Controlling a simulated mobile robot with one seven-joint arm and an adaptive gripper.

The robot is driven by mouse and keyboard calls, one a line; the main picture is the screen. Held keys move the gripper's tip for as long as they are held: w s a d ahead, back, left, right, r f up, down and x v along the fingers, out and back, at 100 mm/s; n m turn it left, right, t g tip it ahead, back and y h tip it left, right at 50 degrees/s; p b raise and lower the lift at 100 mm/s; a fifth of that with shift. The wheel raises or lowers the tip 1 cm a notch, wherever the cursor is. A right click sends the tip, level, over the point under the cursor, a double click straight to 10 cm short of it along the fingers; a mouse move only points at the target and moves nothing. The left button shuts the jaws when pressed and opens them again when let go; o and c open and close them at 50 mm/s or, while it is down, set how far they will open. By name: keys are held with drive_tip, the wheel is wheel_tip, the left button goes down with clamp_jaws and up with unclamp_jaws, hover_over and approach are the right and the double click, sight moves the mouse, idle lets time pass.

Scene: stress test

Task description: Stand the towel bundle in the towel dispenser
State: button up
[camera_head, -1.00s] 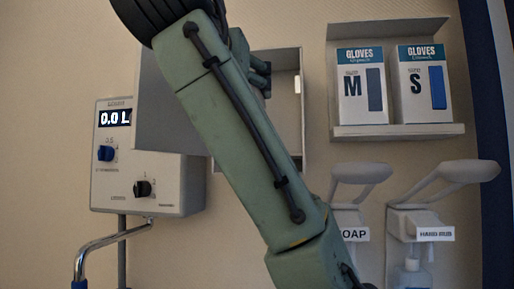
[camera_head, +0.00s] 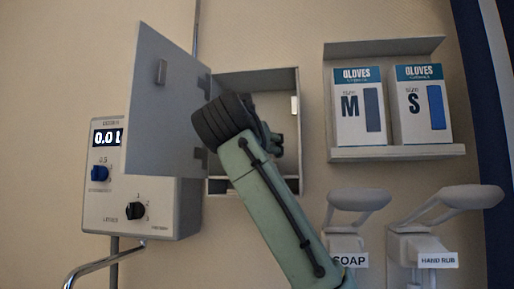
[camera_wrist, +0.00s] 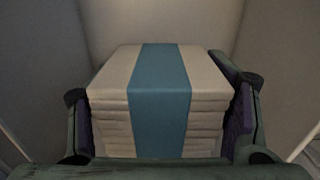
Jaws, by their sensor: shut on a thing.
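The towel dispenser (camera_head: 291,90) is a grey wall box with its door (camera_head: 165,110) swung open to the left. My gripper (camera_head: 276,142) is at the dispenser's opening, in front of or inside it; the arm hides how deep. In the wrist view my gripper (camera_wrist: 165,120) is shut on the towel bundle (camera_wrist: 160,85), a stack of folded pale towels with a blue band. One finger is on each side of it. The bundle looks upright, with pale walls behind and beside it. Its underside is hidden. My arm hides the bundle in the head view.
A shelf (camera_head: 398,153) with two glove boxes, M (camera_head: 350,130) and S (camera_head: 405,125), is right of the dispenser. Soap (camera_head: 346,243) and hand rub (camera_head: 420,240) dispensers hang below. A grey box with a display (camera_head: 160,208) is at left, partly behind the door.

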drive_tip(key=shift+s+f, duration=0.1)
drive_tip(key=shift+f, duration=0.2)
drive_tip(key=o, duration=1.2)
drive_tip(key=shift+r, duration=0.2)
drive_tip(key=s+b, duration=0.1)
drive_tip(key=s, duration=0.3)
drive_tip(key=s+a+b, duration=0.1)
drive_tip(key=s+b, duration=0.1)
drive_tip(key=s, duration=0.2)
drive_tip(key=s+a+b, duration=0.1)
drive_tip(key=s, duration=0.2)
drive_tip(key=shift+s+a+b, duration=0.15)
drive_tip(key=shift+s+b, duration=0.15)
drive_tip(key=shift+s, duration=0.1)
drive_tip(key=shift+f, duration=0.1)
